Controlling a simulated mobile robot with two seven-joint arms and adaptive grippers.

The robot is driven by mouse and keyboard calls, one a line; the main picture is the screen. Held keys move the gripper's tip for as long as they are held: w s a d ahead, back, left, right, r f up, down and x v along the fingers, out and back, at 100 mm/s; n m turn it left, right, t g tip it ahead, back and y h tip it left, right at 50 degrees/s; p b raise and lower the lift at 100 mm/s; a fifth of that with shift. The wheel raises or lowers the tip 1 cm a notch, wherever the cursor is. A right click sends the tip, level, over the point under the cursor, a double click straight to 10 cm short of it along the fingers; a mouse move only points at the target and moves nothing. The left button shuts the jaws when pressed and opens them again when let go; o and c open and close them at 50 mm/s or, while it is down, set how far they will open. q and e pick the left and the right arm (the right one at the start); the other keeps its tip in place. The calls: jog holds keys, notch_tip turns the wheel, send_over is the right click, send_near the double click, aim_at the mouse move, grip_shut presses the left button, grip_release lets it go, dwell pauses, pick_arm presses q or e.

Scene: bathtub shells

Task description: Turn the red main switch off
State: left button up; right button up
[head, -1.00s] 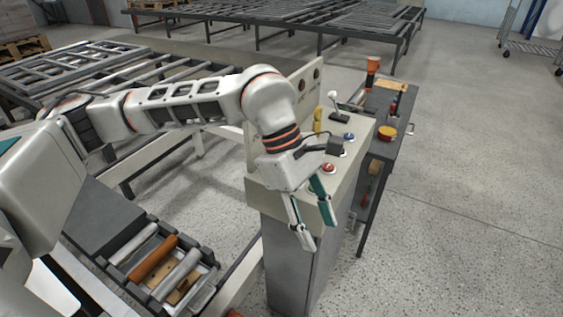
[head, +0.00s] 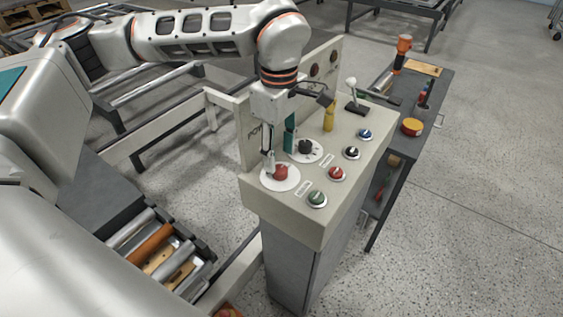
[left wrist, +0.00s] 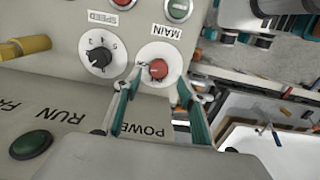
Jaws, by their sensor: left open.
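The red main switch (head: 282,172) is a red knob on a white round plate at the near left corner of the beige console top. In the left wrist view the red knob (left wrist: 158,69) sits beside a "MAIN" label. My left gripper (head: 278,157) is open, pointing down at the switch. In the left wrist view its fingertips (left wrist: 160,78) appear on either side of the red knob. I cannot tell whether they touch it. My right gripper is not in view.
A black speed dial (head: 306,148) sits close behind the switch. A green button (head: 317,198), a red button (head: 336,174), a yellow post (head: 329,119) and a lever (head: 352,88) share the console top. An upright panel (head: 246,135) borders its left side. A tool cart (head: 432,88) stands right.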

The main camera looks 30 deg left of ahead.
aim_at(280, 168)
pick_arm(q)
jog(key=shift+w+f, duration=0.1)
jog(key=shift+f, duration=2.2)
jog(key=c, duration=1.1)
